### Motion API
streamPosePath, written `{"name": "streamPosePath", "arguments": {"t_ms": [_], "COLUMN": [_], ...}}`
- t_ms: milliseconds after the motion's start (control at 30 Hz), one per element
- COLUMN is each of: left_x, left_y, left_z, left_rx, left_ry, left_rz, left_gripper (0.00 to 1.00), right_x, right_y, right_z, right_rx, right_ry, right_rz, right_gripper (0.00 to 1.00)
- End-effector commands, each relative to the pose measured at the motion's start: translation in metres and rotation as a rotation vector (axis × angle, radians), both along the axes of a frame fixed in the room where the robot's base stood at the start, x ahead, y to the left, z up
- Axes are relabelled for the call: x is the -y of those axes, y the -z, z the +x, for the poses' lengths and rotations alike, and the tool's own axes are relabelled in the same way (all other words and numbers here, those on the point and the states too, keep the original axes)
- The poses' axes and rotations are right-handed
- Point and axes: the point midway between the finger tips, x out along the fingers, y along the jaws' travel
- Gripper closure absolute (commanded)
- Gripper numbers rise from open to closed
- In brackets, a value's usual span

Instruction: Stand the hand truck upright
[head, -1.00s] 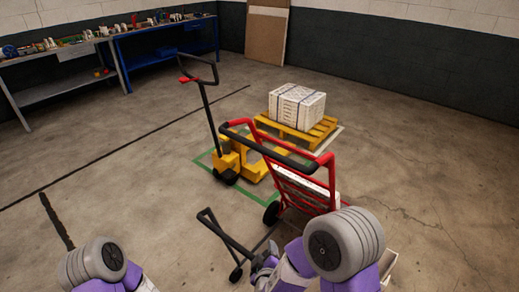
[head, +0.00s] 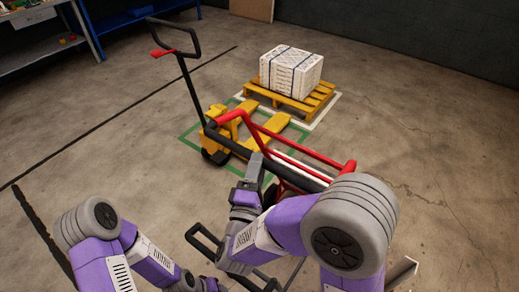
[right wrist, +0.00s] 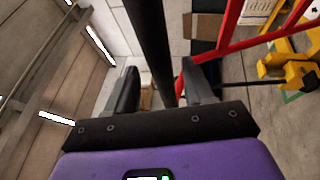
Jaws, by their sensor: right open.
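The hand truck has a red tube frame (head: 292,146) and a black handle bar (head: 228,143). In the head view it leans, with its lower part largely hidden behind my right arm. My right gripper (head: 256,166) is at the black bar. In the right wrist view the bar (right wrist: 150,40) passes between the fingers of the right gripper (right wrist: 160,88), which are apart with gaps beside the bar. The red frame (right wrist: 230,25) also shows there. My left arm is at the lower left of the head view; its fingers are not visible.
A yellow pallet jack (head: 217,138) stands just behind the hand truck, inside a green floor outline. A white strapped load (head: 291,71) sits on a yellow pallet (head: 312,103) farther back. A blue bench (head: 130,17) is at upper left. Floor at left and right is clear.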

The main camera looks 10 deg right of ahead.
Motion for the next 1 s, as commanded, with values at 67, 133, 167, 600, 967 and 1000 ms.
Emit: {"name": "streamPosePath", "arguments": {"t_ms": [67,133,167,600,967,1000], "left_x": [0.000,0.000,0.000,0.000,0.000,0.000], "left_y": [0.002,0.003,0.004,0.005,0.005,0.005], "left_z": [0.000,0.000,0.001,0.001,0.001,0.001], "left_rx": [0.001,0.001,0.001,0.002,0.002,0.002], "left_ry": [0.000,0.000,0.000,-0.001,-0.001,-0.001], "left_rz": [0.000,0.000,0.000,0.000,0.000,0.000], "left_gripper": [0.49,0.49,0.49,0.49,0.49,0.49], "right_x": [0.006,0.010,0.011,0.016,0.016,0.016], "right_y": [-0.002,-0.004,-0.005,-0.008,-0.008,-0.008], "right_z": [0.013,0.022,0.025,0.040,0.039,0.039], "right_rx": [0.002,0.000,0.000,-0.001,-0.001,-0.001], "right_ry": [0.004,0.003,0.003,-0.003,-0.003,-0.003], "right_rz": [0.004,0.003,0.003,0.001,0.002,0.002], "right_gripper": [0.47,0.47,0.47,0.47,0.99,1.00]}}
